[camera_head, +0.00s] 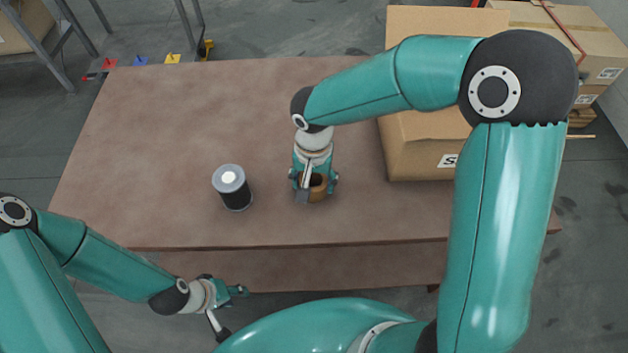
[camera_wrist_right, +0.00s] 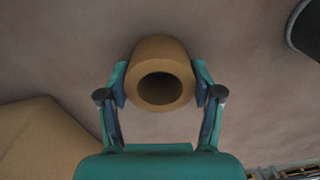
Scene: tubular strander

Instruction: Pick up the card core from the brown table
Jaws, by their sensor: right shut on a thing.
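The card core is a short brown cardboard tube (camera_head: 318,187) on the brown table (camera_head: 170,110), near its middle. In the right wrist view the card core (camera_wrist_right: 162,50) stands between the two fingers with its round hole facing the camera. My right gripper (camera_head: 315,183) is shut on it, one finger pressed on each side; it also shows in the right wrist view (camera_wrist_right: 160,88). I cannot tell whether the core touches the table. My left gripper (camera_head: 240,291) is low at the table's front edge, away from the core; its fingers are too small to read.
A dark cylinder with a pale top (camera_head: 232,187) stands on the table left of the core. A cardboard box (camera_head: 418,150) stands at the table's right side, with more boxes (camera_head: 560,30) behind.

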